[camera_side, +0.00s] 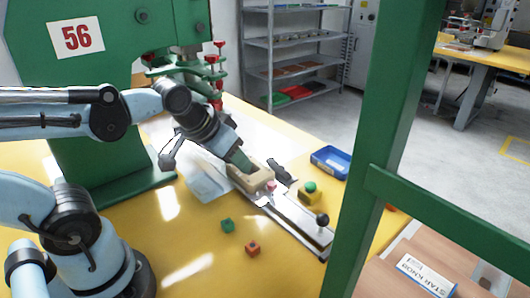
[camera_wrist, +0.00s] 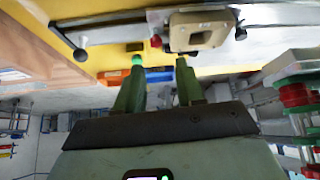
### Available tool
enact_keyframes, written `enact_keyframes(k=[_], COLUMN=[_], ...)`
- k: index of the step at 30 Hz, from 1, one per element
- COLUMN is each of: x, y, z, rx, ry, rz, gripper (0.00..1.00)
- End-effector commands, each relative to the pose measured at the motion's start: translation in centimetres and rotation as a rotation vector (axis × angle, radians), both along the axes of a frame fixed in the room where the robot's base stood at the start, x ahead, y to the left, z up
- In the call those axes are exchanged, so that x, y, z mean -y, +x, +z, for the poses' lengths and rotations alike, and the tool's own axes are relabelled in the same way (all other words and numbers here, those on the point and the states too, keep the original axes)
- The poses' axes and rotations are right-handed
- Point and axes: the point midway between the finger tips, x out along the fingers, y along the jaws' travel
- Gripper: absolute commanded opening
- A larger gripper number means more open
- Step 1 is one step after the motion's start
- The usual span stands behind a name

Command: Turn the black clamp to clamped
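A metal rail fixture (camera_side: 295,217) lies on the yellow table, with a beige block (camera_side: 252,179) at its far end. A black ball knob (camera_side: 322,219) stands at its near end; it also shows in the wrist view (camera_wrist: 80,55). A dark clamp-like part (camera_side: 281,171) lies beside the beige block; I cannot tell whether it is turned to clamped. My gripper (camera_side: 241,162) is just above or behind the beige block. In the wrist view its green fingers (camera_wrist: 157,75) are apart with nothing between them. The beige block (camera_wrist: 200,36) appears beyond the fingertips.
The green press (camera_side: 110,100) rises behind; a green post (camera_side: 390,130) stands at right.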

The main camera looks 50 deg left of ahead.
Motion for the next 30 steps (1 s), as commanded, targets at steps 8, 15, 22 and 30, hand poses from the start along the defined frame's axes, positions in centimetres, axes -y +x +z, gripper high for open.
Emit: enact_keyframes(k=[8,15,22,30], x=[-6.4,-11.4,-13.1,-14.1], y=[4.1,6.5,7.1,7.7], z=[1.6,1.5,1.1,-1.5], rx=[-0.116,-0.167,-0.176,-0.176], ry=[-0.057,-0.080,-0.084,-0.085], rz=[0.433,0.761,0.873,0.876], gripper=[0.38,0.38,0.38,0.38])
